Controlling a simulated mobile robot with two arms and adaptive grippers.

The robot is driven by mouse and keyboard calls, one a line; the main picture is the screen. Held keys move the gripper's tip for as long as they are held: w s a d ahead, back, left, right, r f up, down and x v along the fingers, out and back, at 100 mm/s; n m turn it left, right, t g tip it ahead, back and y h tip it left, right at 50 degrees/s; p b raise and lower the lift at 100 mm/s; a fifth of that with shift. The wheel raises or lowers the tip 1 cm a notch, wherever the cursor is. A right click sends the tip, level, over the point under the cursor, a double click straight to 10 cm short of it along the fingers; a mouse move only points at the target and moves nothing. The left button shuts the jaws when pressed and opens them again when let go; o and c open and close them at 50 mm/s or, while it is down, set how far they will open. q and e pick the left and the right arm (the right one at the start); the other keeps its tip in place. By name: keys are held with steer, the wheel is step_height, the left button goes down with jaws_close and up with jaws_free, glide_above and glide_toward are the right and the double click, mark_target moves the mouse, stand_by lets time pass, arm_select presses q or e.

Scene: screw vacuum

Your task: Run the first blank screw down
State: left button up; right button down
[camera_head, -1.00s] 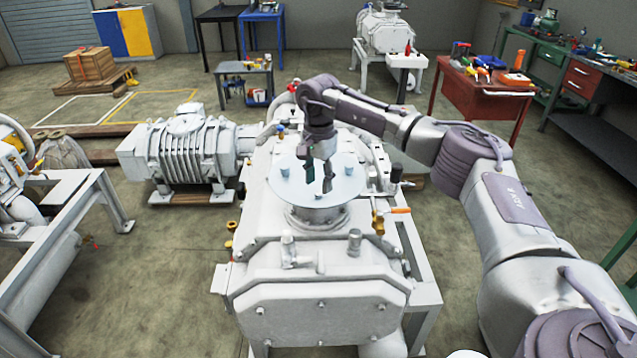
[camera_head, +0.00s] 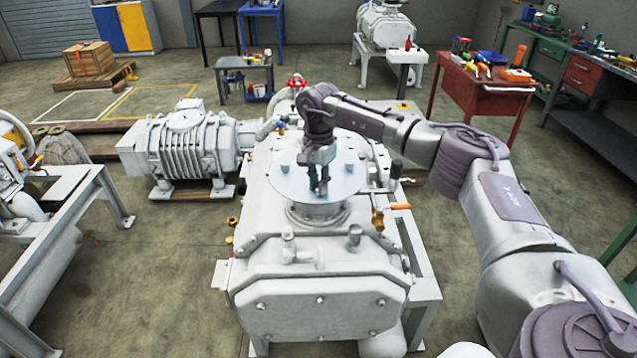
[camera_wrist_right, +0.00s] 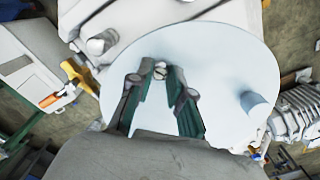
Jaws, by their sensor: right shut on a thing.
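The pale round blank disc (camera_head: 345,182) lies flat on the round neck on top of the white vacuum pump (camera_head: 318,245). My right gripper (camera_head: 319,190) points down at the disc's near part. In the right wrist view its two fingers (camera_wrist_right: 163,76) close around a small screw head (camera_wrist_right: 160,70) at the disc's edge. How deep the screw sits cannot be told. My left gripper is not in view.
An orange-handled valve (camera_head: 397,207) sits right of the disc, with a dark-topped post (camera_head: 396,168) behind it. A ribbed blower (camera_head: 187,155) stands left. A red tool table (camera_head: 480,90) is behind my right arm.

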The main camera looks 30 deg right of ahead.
steer(key=shift+m, duration=0.3)
steer(key=m, duration=1.3)
steer(key=shift+r+m+p, duration=0.1)
steer(key=shift+m+p, duration=0.2)
steer(key=shift+p, duration=0.1)
steer(key=m, duration=0.4)
steer(key=shift+w+m, duration=0.1)
steer(key=shift+m, duration=0.2)
steer(key=m+p, duration=0.1)
steer(key=m, duration=0.3)
steer(key=shift+m, duration=0.4)
steer(key=c, duration=1.1)
jaws_free()
